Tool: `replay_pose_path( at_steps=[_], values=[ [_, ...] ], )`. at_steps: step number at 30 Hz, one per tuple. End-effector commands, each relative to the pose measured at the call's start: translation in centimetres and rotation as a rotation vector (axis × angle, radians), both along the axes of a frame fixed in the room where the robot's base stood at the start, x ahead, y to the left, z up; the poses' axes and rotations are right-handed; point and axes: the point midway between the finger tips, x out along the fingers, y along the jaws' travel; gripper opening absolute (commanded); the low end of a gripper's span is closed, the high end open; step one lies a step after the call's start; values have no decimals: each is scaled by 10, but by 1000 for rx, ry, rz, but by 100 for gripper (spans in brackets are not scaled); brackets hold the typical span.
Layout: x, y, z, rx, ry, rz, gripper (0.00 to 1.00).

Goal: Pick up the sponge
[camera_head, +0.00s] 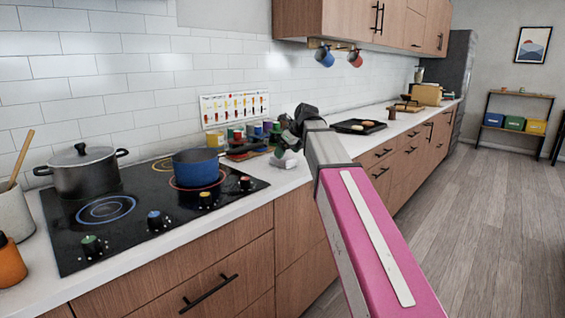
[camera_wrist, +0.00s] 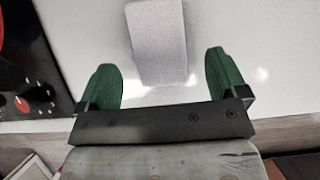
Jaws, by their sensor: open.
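The sponge (camera_wrist: 157,42) is a pale grey-white block with a rough surface on the white counter in the wrist view. My gripper (camera_wrist: 161,72) is open, with a green fingertip on each side of the sponge's near end and a gap on both sides. I cannot tell how far above the counter the fingertips are. In the head view my gripper (camera_head: 287,143) is over the counter past the stove, with a small pale block (camera_head: 286,160), likely the sponge, just below it.
The black stove (camera_head: 130,222) stands left of my gripper, with a blue pan (camera_head: 197,172) and a dark lidded pot (camera_head: 83,170). Colourful jars (camera_head: 238,134) stand behind my gripper by the wall. A black tray (camera_head: 359,126) lies farther along the counter. The counter edge is close.

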Motion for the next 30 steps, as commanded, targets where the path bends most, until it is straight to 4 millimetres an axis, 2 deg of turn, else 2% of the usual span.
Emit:
replay_pose_path(
  at_steps=[9,17,18,22,23,25,26,30],
  values=[
    [17,18,-33,0,2,0,92],
    [18,20,-37,0,0,0,92],
    [18,20,-37,0,0,0,85],
    [18,20,-37,0,0,0,43],
    [18,20,-37,0,0,0,39],
    [18,20,-37,0,0,0,39],
    [18,20,-37,0,0,0,35],
    [18,20,-37,0,0,0,35]
  ],
)
